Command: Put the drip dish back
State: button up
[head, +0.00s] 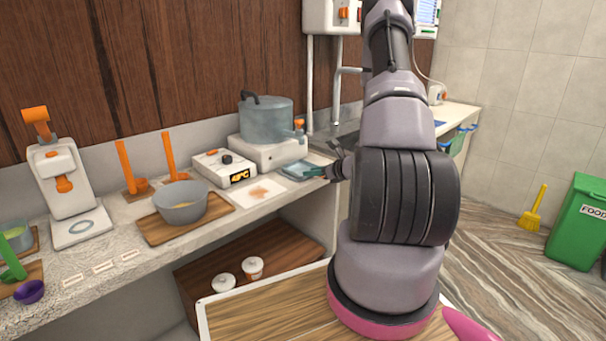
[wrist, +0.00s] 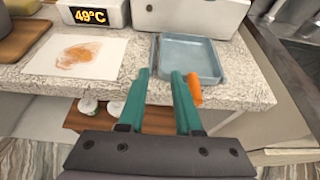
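The drip dish is a shallow blue-grey square tray (wrist: 192,60) on the counter, in front of a white box-shaped base. In the head view the dish (head: 291,174) is partly hidden by my gripper. An orange cylindrical piece (wrist: 194,88) shows at the dish's near side, just right of my right finger; I cannot tell how it is attached. My gripper (wrist: 160,75) has teal fingers spread apart with nothing visible between them. Its tips are at the dish's near left part; contact is unclear. In the head view my gripper (head: 315,172) reaches the dish from the right.
A grey lidded pot (head: 266,118) stands on the white base (head: 268,152). Left of the dish are a stained white sheet (wrist: 75,55) and a 49°C heater unit (head: 225,167). A sink (wrist: 295,35) is to the right. The counter's front edge is close below the dish.

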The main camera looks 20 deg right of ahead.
jog(key=s+a+r+n+g+y, duration=0.3)
jog(key=s+a+r+n, duration=0.3)
jog(key=a+r, duration=0.4)
jog(key=s+a+r+n+g+y, duration=0.35)
jog(key=a+r+n, duration=0.5)
jog(key=r, duration=0.45)
jog(key=s+r+n+h, duration=0.4)
jog(key=s+r+n, duration=0.2)
jog(key=s, duration=0.3)
jog(key=s+d+r+n+t+h, duration=0.1)
jog(key=s+r+n+h, duration=0.4)
jog(key=s+r+n, duration=0.2)
jog(key=shift+s+r, duration=0.2)
jog(key=shift+s, duration=0.85)
